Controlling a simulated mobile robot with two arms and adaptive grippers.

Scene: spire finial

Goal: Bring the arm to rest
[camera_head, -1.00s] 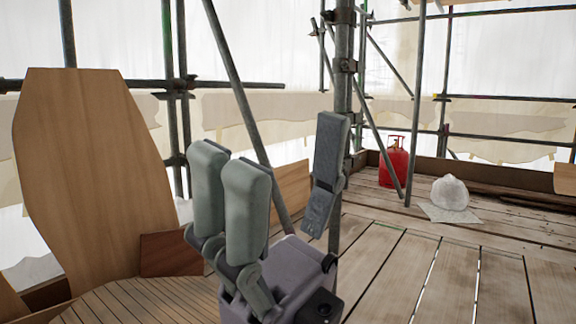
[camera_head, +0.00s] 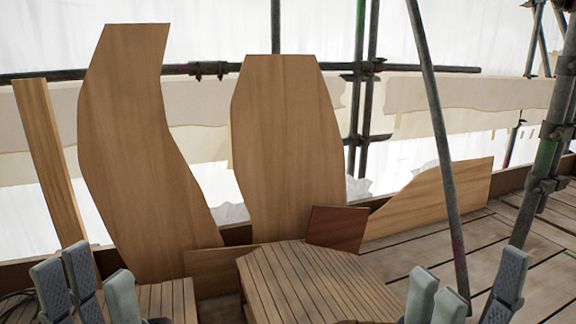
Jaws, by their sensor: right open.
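My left gripper (camera_head: 92,282) is at the bottom left, its grey fingers pointing up in front of the leaning boards. Its lower part is cut off by the frame, and how far its fingers are apart is unclear. I see nothing held in it. My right gripper (camera_head: 474,296) is at the bottom right, fingers pointing up over the deck. It is open and empty, with a gap between the two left fingers and the right one. Its palm and both arms are out of view.
Tall shaped boards (camera_head: 137,150) and (camera_head: 285,150) lean at the back. A slatted wooden top (camera_head: 310,285) stands between my grippers, with a small dark panel (camera_head: 337,228) behind it. A slanted scaffold pole (camera_head: 440,150) rises close behind my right gripper. Bare deck planks (camera_head: 480,240) lie at right.

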